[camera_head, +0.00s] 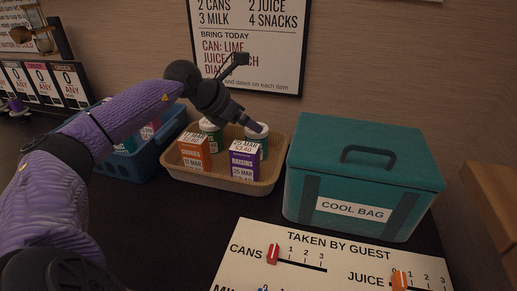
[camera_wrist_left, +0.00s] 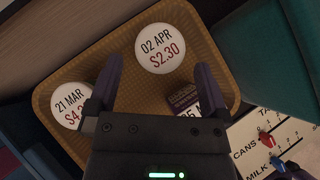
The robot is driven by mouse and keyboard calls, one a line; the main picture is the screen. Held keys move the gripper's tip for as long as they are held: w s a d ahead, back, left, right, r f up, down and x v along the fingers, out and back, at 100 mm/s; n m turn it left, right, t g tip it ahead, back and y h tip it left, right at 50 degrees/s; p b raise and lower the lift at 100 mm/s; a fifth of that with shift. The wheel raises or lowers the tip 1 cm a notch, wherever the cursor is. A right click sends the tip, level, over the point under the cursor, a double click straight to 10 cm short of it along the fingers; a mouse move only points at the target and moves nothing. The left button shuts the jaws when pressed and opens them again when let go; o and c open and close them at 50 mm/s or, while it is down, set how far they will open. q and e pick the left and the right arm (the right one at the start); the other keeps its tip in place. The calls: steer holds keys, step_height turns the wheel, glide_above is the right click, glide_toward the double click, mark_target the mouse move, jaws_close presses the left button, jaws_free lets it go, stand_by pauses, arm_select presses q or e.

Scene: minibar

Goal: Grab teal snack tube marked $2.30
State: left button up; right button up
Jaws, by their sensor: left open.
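The teal snack tube marked $2.30 (camera_wrist_left: 160,48) stands in the tan basket. Its white round lid reads 02 APR and $2.30 in the left wrist view. In the head view it is the right-hand tube (camera_head: 264,146), behind the purple raisins box and partly covered by my gripper. My left gripper (camera_head: 257,127) is over the basket, close to this tube. In the left wrist view its open fingers (camera_wrist_left: 160,72) point toward the lid, with nothing held between them. A second tube (camera_head: 211,130), lid dated 21 MAR (camera_wrist_left: 70,105), stands at the left. My right gripper is not in view.
In the basket (camera_head: 215,178), an orange cookies box (camera_head: 195,152) and the purple raisins box (camera_head: 244,163) stand in front of the tubes. A teal cool bag (camera_head: 365,170) is close on the right. A blue crate (camera_head: 135,165) is left. A slider board (camera_head: 330,262) lies in front.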

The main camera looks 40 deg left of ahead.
arm_select(q)
steer(key=b+x, duration=0.3)
steer(key=x, duration=0.2)
steer(key=shift+f, duration=0.35)
steer(key=shift+c, duration=0.3)
steer(key=c, duration=0.9)
steer(key=shift+c, duration=0.8)
steer(key=shift+r, duration=0.15)
